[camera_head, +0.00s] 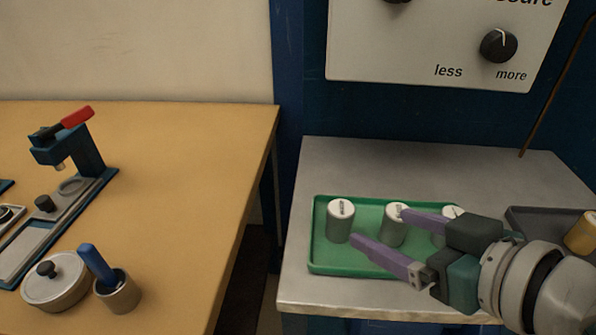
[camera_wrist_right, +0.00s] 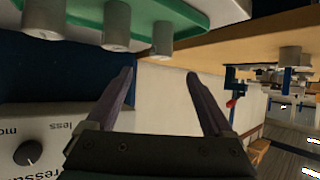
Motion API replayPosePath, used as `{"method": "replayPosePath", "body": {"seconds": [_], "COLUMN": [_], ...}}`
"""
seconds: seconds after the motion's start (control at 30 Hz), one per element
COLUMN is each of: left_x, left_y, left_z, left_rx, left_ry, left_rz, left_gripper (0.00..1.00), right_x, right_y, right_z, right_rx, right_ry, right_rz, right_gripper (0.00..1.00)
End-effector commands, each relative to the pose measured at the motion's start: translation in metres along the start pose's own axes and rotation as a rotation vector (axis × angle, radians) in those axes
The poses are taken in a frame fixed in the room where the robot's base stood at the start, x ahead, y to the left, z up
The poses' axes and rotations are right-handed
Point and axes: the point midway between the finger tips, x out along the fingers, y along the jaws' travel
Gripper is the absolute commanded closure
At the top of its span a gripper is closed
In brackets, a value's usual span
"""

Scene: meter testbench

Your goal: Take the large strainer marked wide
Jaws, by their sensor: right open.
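Three grey cylinders with white, marked tops stand upright on a green tray (camera_head: 325,262): a left one (camera_head: 339,224), a middle one (camera_head: 394,231) and a right one (camera_head: 438,236), partly hidden by my gripper. Their markings are too small to read, so I cannot tell which says wide. My right gripper (camera_head: 379,227), with purple fingers, is open and empty, reaching in from the right over the tray. Its upper finger overlaps the middle cylinder's edge in the picture. In the right wrist view no cylinder is between the fingers (camera_wrist_right: 160,75). My left gripper is out of view.
A dark tray (camera_head: 517,220) with a gold cylinder (camera_head: 582,233) is at the right. A panel with a knob (camera_head: 499,45) is behind. A wooden table (camera_head: 190,160) at left holds a press (camera_head: 85,155), a lidded pot (camera_head: 57,285) and a cup (camera_head: 118,296) with a blue handle.

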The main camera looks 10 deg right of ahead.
Motion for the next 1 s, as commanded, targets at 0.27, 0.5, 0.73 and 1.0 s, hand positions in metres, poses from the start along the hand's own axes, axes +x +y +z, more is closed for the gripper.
{"method": "replayPosePath", "body": {"seconds": [0.27,0.5,0.73,1.0], "left_x": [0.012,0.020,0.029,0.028], "left_y": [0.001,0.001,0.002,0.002], "left_z": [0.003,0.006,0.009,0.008], "left_rx": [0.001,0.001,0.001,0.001], "left_ry": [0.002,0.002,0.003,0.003], "left_rz": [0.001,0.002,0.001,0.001], "left_gripper": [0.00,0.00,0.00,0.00], "right_x": [0.040,0.067,0.095,0.096], "right_y": [0.000,-0.003,-0.004,-0.004], "right_z": [-0.001,-0.002,-0.003,-0.004], "right_rx": [0.002,0.001,0.000,0.000], "right_ry": [0.004,0.005,0.003,0.002], "right_rz": [0.000,0.000,0.000,0.000], "right_gripper": [0.14,0.14,0.14,0.16]}}
